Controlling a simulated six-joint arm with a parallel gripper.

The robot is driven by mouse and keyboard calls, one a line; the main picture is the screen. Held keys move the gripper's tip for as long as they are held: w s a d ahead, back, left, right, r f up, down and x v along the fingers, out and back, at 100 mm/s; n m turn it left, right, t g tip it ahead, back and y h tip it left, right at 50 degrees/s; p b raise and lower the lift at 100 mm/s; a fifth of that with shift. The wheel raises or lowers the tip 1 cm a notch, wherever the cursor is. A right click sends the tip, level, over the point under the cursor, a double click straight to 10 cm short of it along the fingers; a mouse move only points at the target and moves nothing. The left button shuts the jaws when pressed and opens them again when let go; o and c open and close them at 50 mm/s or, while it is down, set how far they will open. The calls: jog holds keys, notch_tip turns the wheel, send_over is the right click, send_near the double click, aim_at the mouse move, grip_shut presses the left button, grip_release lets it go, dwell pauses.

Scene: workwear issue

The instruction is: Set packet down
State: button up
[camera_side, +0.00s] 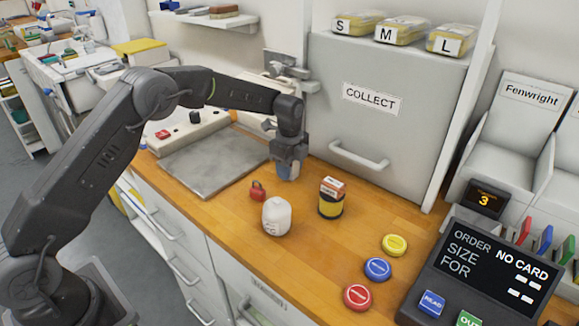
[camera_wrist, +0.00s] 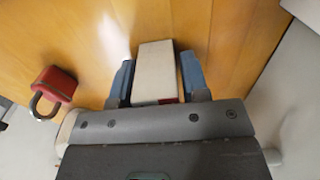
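My gripper (camera_side: 287,174) is low over the wooden bench, near the right corner of the grey mat. In the wrist view its blue fingers (camera_wrist: 158,82) stand on either side of a cream packet (camera_wrist: 156,65) with a little red at its near end. The fingers appear shut on the packet. In the side view the gripper mostly hides the packet, and I cannot tell whether its underside touches the bench.
The grey mat (camera_side: 215,160) lies left. The COLLECT locker (camera_side: 385,130) rises behind. Coloured buttons (camera_side: 377,268) are at the front right.

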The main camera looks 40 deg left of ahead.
jog(key=shift+o, duration=1.3)
jog(key=shift+r, duration=0.1)
notch_tip(320, 180, up, 12)
jog(key=shift+r, duration=0.2)
jog(key=s+r+n+t, duration=0.3)
jog(key=s+r+n, duration=0.75)
jog(key=s, duration=0.65)
jog(key=s+f+n+t, duration=0.1)
jog(key=s+f+n, duration=0.1)
jog(key=s, duration=0.7)
jog(key=s+d+f+n+t, duration=0.1)
jog(key=s+n, duration=0.4)
jog(key=s, duration=0.5)
jog(key=shift+s+d+f+t, duration=0.2)
jog(key=shift+f+t, duration=0.1)
jog(key=shift+f, duration=0.05)
